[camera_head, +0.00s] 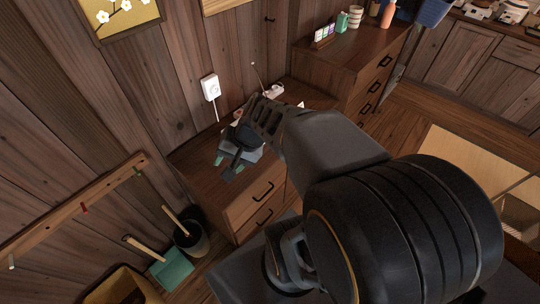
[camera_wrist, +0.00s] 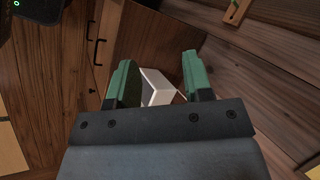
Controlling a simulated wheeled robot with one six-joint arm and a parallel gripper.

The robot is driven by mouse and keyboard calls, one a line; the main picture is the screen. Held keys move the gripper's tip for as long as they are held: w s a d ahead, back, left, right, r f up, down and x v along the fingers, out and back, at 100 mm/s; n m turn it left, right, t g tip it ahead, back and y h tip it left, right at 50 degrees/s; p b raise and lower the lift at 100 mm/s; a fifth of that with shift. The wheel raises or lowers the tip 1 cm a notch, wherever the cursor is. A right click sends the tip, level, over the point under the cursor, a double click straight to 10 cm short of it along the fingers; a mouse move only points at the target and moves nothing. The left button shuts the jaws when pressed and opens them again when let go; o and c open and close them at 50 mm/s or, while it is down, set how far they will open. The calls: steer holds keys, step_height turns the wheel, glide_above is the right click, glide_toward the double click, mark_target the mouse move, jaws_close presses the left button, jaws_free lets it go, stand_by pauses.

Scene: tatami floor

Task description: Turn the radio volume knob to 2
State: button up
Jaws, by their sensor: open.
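My gripper (camera_head: 227,164) is over the low wooden drawer cabinet (camera_head: 188,160). Its green-tipped fingers are apart. In the wrist view my gripper (camera_wrist: 159,75) also shows open, with a pale box-shaped thing (camera_wrist: 157,85) in the gap beyond the fingers; I cannot tell whether it is the radio or whether anything touches it. In the head view a thin antenna-like rod (camera_head: 256,72) rises behind my arm, beside a small pale thing (camera_head: 274,91). My arm hides much of the cabinet top. No volume knob or number marking can be made out.
A white wall box (camera_head: 210,87) with a cord is on the wooden wall. A taller drawer chest (camera_head: 345,62) with bottles and cups stands at the back. A bucket (camera_head: 191,239), a green dustpan (camera_head: 172,268) and a wall rail (camera_head: 75,211) are at lower left.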

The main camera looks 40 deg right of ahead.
steer(key=w+d+f+m+t+y+b, duration=0.25)
steer(key=d+f+m+b, duration=0.25)
steer(key=f+m, duration=0.4)
steer(key=w+d+f+m+t+h+b, duration=0.1)
steer(key=d+f+m+t+h+b, duration=0.3)
steer(key=d+f+m, duration=0.4)
steer(key=d+f+m+t+h+b, duration=0.35)
steer(key=d+f+m, duration=0.2)
steer(key=d, duration=0.35)
steer(key=shift+m, duration=0.45)
steer(key=x, duration=1.1)
steer(key=shift+w+d+r, duration=0.15)
steer(key=shift+w+r, duration=0.1)
steer(key=shift+w, duration=0.25)
steer(key=shift+w+f, duration=0.2)
steer(key=shift+w, duration=0.35)
jaws_close()
